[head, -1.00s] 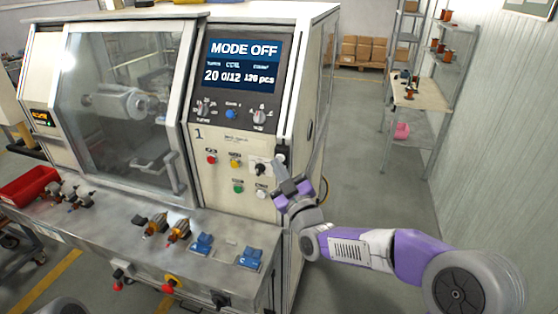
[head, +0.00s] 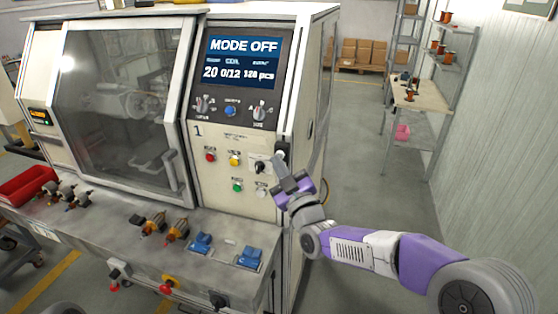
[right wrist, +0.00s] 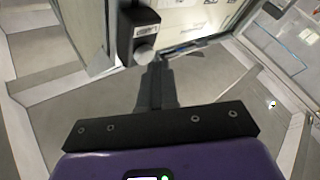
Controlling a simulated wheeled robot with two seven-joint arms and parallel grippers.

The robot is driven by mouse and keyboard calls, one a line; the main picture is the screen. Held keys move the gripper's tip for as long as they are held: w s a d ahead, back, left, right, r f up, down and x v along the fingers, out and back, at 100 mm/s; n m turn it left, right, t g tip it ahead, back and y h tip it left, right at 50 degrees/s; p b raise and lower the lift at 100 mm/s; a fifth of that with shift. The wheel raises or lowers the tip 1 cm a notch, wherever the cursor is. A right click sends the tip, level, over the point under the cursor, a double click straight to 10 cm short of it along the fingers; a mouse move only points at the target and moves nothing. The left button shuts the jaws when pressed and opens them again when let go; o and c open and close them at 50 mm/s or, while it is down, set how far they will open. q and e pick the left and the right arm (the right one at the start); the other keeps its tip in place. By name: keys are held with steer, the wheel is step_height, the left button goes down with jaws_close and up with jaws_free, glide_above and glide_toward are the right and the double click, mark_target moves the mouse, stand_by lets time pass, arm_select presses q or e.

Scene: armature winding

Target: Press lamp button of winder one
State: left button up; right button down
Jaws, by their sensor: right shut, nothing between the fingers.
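Winder one (head: 232,128) stands at the left with "1" on its front panel; its screen (head: 243,60) reads MODE OFF. A small black box (head: 281,150) sits at the panel's right edge. In the right wrist view this black box (right wrist: 137,32) has a pale round button (right wrist: 144,54) at its lower end. Which control is the lamp button is not labelled legibly. My right gripper (head: 279,168) is shut and empty, its fingertips right at the box; in the wrist view the tips (right wrist: 156,68) are at or just beside the round button. Contact cannot be told. My left gripper is out of view.
The panel has red, yellow and green buttons (head: 237,187) and a black rotary switch (head: 260,167). Blue fixtures (head: 201,243) and orange-brown parts (head: 177,230) sit on the front ledge. A shelf rack (head: 445,85) stands at the right; the floor (head: 370,180) between is clear.

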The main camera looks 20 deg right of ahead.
steer(key=s+a+b, duration=0.3)
steer(key=s+b, duration=0.1)
steer(key=s, duration=0.1)
steer(key=shift+a, duration=0.25)
stand_by(0.3)
